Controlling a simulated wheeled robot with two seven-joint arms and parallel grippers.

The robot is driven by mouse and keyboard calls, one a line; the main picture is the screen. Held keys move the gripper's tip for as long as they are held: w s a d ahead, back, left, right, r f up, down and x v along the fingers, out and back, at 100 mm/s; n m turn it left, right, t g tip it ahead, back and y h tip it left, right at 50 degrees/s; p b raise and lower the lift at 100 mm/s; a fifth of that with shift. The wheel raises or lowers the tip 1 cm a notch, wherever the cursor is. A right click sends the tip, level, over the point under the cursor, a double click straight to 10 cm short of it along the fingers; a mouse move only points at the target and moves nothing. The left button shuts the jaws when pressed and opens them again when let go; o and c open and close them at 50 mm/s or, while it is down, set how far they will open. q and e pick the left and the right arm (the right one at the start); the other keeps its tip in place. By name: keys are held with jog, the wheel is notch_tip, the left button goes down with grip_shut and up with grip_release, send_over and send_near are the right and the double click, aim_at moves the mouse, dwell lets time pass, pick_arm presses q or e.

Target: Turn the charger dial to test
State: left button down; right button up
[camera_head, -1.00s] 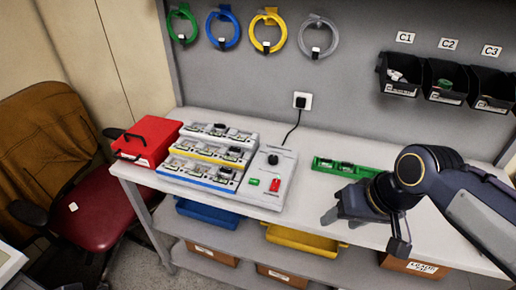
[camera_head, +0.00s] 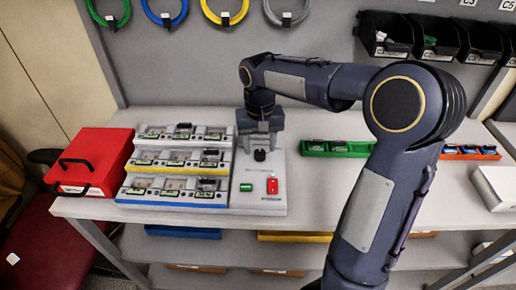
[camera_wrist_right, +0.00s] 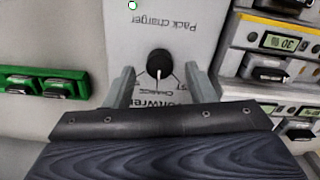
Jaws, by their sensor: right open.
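The pack charger (camera_head: 262,200) is a pale panel on the bench, right of the stepped battery rack. Its black round dial (camera_head: 259,155) also shows in the right wrist view (camera_wrist_right: 158,63). There the dial's white mark points down in the picture, towards an upside-down CHARGE label. Another label ending in ST is partly hidden beside it. My right gripper (camera_wrist_right: 159,77) is open, with one finger on each side of the dial and gaps visible. In the head view my right gripper (camera_head: 260,139) is over the dial's far side. My left gripper is not in view.
The charger carries a green button (camera_head: 246,187) and a red switch (camera_head: 272,186). The battery rack (camera_head: 172,200) stands close on its left, then a red case (camera_head: 92,165). A green tray (camera_head: 337,148) lies to the right. Black bins (camera_head: 386,40) hang on the wall.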

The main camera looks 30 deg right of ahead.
jog(key=shift+f, duration=1)
jog(key=shift+c, duration=0.4)
jog(key=c, duration=0.9)
jog(key=shift+r+n, duration=0.1)
jog(key=shift+n, duration=0.2)
jog(key=n+p, duration=0.1)
jog(key=n, duration=0.2)
jog(key=shift+n, duration=0.3)
jog(key=shift+d+n+p, duration=0.1)
jog(key=shift+n+p, duration=0.75)
jog(key=shift+n, duration=1.45)
